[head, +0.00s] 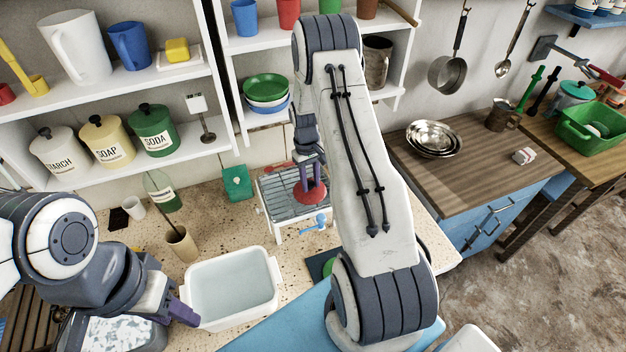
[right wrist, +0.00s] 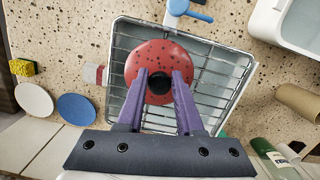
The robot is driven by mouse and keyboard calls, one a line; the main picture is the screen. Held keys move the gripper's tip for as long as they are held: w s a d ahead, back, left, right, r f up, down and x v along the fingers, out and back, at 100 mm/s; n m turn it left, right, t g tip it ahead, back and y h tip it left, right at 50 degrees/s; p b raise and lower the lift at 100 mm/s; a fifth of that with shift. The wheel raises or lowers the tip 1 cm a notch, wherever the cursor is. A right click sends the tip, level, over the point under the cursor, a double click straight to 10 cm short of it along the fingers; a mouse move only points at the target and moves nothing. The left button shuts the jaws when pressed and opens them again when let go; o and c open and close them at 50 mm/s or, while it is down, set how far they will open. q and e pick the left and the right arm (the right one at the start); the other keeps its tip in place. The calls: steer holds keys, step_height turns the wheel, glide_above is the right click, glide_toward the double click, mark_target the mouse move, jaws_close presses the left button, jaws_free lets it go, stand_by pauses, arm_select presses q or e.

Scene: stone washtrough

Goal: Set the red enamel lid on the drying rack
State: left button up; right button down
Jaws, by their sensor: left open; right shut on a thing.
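The red enamel lid (head: 313,194) is round with a black knob, also visible in the right wrist view (right wrist: 135,62). My right gripper (head: 309,170) is shut on the knob, with its purple fingers on either side of it (right wrist: 160,86). The lid is over the wire drying rack (head: 275,196), well inside its outline in the right wrist view (right wrist: 222,64). I cannot tell whether the lid touches the wires. My left gripper (head: 180,308) is open at lower left, beside the white basin; its fingertips show only partly.
The white basin (head: 208,322) stands in front of the rack. A tap with a blue handle (head: 314,225) is at the rack's near side. A brown cup with a brush (head: 182,243) stands left of the basin. Shelves with canisters (head: 157,130) are behind the counter.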

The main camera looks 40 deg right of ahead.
steer(key=c, duration=0.5)
jaws_free()
steer(key=shift+f, duration=0.1)
steer(key=shift+c, duration=0.2)
